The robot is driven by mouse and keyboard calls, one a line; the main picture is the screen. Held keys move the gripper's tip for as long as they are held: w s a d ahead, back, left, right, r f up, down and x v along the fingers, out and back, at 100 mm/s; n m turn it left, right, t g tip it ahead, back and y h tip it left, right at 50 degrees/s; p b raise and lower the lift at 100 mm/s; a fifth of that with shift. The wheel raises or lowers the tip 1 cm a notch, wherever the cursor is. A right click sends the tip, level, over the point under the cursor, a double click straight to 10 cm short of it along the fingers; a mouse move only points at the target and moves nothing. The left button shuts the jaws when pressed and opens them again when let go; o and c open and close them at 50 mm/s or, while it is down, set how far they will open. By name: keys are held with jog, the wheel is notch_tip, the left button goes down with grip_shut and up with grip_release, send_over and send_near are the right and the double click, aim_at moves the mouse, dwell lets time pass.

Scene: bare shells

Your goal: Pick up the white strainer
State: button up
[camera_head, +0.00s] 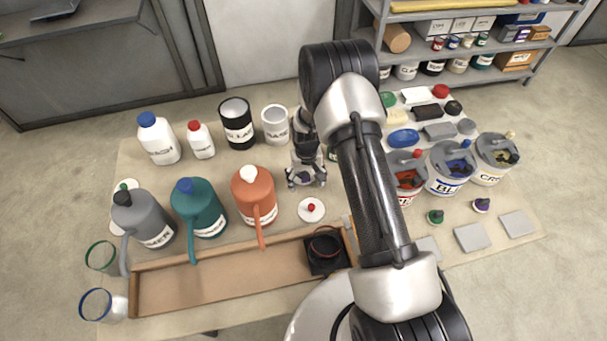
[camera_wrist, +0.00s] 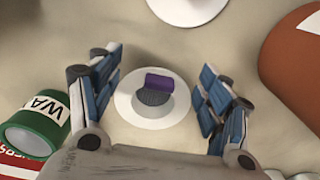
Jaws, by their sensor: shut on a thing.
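The white strainer (camera_wrist: 124,108) is a round white disc with a grey mesh middle and a purple piece on top. It shows in the wrist view between the two fingers. In the head view my gripper (camera_head: 306,178) points down over the table, behind the white disc with a red knob. The strainer is hidden there by the gripper and arm. I cannot tell whether it touches the table.
A white disc with a red knob (camera_head: 311,210) lies close in front. An orange jug (camera_head: 254,192) stands left and a white tub (camera_head: 275,125) behind. In the wrist view a green-banded can (camera_wrist: 40,125) is at left. A wooden tray (camera_head: 200,290) lies at the front.

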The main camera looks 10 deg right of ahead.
jog(key=shift+c, duration=0.9)
jog(key=shift+r, duration=0.15)
